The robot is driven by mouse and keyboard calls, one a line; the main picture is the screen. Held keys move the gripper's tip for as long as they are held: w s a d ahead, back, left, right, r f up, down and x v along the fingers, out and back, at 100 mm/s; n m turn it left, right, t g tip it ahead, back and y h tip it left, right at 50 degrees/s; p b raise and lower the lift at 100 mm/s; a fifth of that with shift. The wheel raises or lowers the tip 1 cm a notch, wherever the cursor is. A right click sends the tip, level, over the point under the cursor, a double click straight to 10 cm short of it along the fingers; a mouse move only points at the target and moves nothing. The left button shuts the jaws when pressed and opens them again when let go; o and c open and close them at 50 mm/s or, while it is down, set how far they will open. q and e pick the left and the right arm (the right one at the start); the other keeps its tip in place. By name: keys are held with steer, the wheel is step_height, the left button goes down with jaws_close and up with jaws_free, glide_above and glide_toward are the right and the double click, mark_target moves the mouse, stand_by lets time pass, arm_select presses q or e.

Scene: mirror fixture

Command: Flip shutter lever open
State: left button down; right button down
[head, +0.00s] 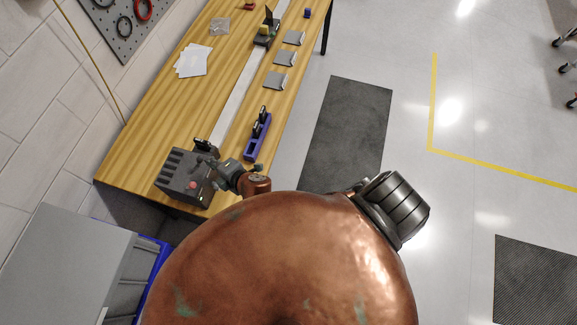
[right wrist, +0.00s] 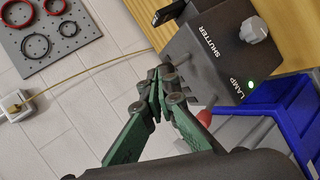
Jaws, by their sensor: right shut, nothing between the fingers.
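The dark grey control box (head: 172,180) stands at the near end of the wooden bench. In the right wrist view its panel (right wrist: 205,62) bears the words SHUTTER and LAMP. A lever with a red tip (right wrist: 204,117) sticks out from the box; the red tip also shows in the head view (head: 192,184). My right gripper (right wrist: 163,75) is shut and empty, its tips close to the box's edge, to the left of the red tip. I cannot tell whether it touches the box. In the head view this gripper (head: 208,164) is small beside the box. My left gripper is out of view.
A grey knob (right wrist: 254,30) and a lit green light (right wrist: 251,85) are on the panel. A blue bin (right wrist: 285,115) is below the bench. A purple holder (head: 257,137) stands near the bench's right edge. White papers (head: 192,61) lie farther back.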

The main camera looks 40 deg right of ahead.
steer(key=s+d+f+m+g+h, duration=0.1)
steer(key=s+d+f+m+g, duration=0.1)
steer(key=d, duration=0.5)
steer(key=s+d+f+m+g+h, duration=0.1)
steer(key=s+d+f+m, duration=0.4)
steer(key=s+d+m, duration=0.1)
steer(key=s+d+f+m+g+h, duration=0.1)
steer(key=s+d+f+m+g, duration=0.1)
steer(key=s+d+m, duration=0.3)
steer(key=d+f+m, duration=0.1)
steer(key=d, duration=0.3)
steer(key=shift+d+f+g+h, duration=0.3)
steer(key=shift+f, duration=0.05)
steer(key=shift+f+b, duration=0.1)
steer(key=shift+b, duration=0.2)
steer(key=s+d+f+m+g+b, duration=0.1)
steer(key=s+f+b, duration=0.15)
steer(key=f, duration=1.05)
steer(key=s+d+f+g+b, duration=0.15)
steer(key=f+b, duration=0.25)
steer(key=f, duration=1)
steer(key=s+f+m+b, duration=0.1)
steer(key=s+f+b, duration=0.15)
steer(key=f, duration=1.05)
steer(key=s+d+f+m+g+b, duration=0.1)
steer(key=s+f+b, duration=0.8)
steer(key=s+f, duration=1.6)
steer(key=shift+s+d+f+m+g, duration=0.25)
steer(key=shift+d+f+m+g, duration=0.05)
steer(key=shift+d+f+g, duration=0.5)
